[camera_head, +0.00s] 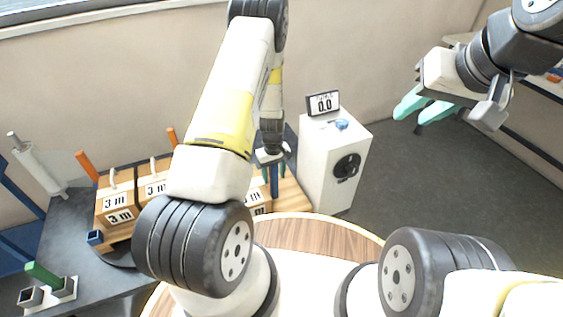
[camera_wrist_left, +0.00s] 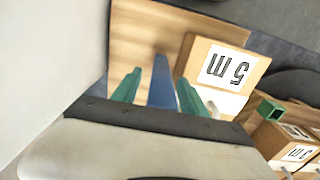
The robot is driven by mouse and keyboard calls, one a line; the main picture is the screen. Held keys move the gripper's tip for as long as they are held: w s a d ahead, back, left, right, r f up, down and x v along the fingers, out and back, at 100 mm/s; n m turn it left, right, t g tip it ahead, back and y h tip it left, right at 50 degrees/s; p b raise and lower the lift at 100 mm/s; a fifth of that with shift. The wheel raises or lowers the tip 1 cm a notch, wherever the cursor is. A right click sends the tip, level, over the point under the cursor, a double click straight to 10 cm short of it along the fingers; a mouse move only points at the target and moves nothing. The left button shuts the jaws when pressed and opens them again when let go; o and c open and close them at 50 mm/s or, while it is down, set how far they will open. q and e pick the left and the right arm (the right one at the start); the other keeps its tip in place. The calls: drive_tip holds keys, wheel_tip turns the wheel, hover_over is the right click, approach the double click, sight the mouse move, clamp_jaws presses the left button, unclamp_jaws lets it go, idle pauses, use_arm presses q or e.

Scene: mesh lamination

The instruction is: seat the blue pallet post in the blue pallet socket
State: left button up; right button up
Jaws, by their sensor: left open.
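The blue pallet post (camera_wrist_left: 161,82) shows in the left wrist view between the two teal fingers of my left gripper (camera_wrist_left: 157,90), with wood behind it. The fingers are open, with gaps visible beside the post. In the head view the post (camera_head: 274,180) stands below my left wrist, and my left gripper (camera_head: 274,168) is around its upper part, partly hidden. A small blue square socket (camera_head: 95,237) sits on the left, by the grey table. My right gripper (camera_head: 425,106) is raised at the upper right, its teal fingers apart and empty.
Wooden blocks labelled "3 m" (camera_head: 120,216) stand left of my left arm, and a "5 m" block (camera_wrist_left: 222,66) is beside the post. A white cabinet with a display (camera_head: 324,165) stands to the right.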

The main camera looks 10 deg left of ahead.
use_arm(q)
drive_tip(key=shift+f, duration=0.5)
clamp_jaws()
drive_tip(key=shift+r, duration=0.1)
